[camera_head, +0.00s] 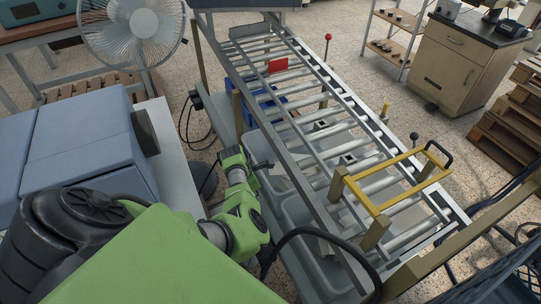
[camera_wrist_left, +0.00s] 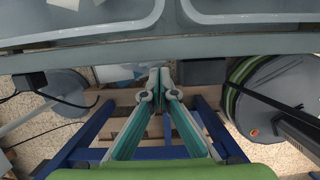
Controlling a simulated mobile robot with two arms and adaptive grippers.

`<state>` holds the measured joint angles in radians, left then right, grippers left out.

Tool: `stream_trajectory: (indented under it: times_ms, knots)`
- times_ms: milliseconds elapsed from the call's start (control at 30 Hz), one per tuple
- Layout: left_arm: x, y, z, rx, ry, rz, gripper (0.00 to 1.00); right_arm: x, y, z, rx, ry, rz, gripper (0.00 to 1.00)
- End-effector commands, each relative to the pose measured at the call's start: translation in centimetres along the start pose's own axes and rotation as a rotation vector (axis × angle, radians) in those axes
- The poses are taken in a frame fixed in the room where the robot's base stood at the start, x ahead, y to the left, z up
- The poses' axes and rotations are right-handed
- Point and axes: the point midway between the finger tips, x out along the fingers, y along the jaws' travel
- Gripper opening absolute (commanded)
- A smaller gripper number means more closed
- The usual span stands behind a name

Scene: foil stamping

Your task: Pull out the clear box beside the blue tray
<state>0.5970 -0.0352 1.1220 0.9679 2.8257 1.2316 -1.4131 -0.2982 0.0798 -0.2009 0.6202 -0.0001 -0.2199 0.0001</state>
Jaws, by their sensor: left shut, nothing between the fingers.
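The blue tray (camera_head: 279,98) sits on the level under the roller conveyor, partly hidden by rails and rollers. A pale, see-through box (camera_head: 282,150) stands beside it on the near side, also partly covered by the conveyor. My left gripper (camera_head: 263,165) is at the conveyor's left side, close to this box. In the left wrist view my left gripper (camera_wrist_left: 160,76) is shut and empty, below a grey shelf edge. Two pale bins, one left (camera_wrist_left: 85,32) and one right (camera_wrist_left: 250,14), show above that edge; I cannot tell which is the clear box. My right gripper is out of view.
The roller conveyor (camera_head: 337,147) runs above the boxes, with a yellow frame (camera_head: 381,181) on it. A grey bin (camera_head: 298,215) lies nearer under the rollers. A table with blue-grey cases (camera_head: 85,127) stands left of my arm. Black cables hang near the conveyor's left side.

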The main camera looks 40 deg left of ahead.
Motion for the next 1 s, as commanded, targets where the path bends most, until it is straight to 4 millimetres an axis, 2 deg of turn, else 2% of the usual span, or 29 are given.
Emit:
stream_trajectory:
  times_ms: [300,667,800,1000]
  knots:
    - [4.4,0.1,-0.2,0.0,0.003,0.001,0.0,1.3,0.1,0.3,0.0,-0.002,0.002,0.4]
    - [9.6,0.1,-0.2,0.001,0.003,0.003,0.0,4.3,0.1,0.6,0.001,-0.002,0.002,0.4]
    - [9.9,0.2,1.9,0.002,0.001,0.004,0.0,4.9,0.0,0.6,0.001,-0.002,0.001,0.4]
    - [10.2,0.1,3.5,0.001,0.003,0.004,0.0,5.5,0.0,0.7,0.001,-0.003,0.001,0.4]
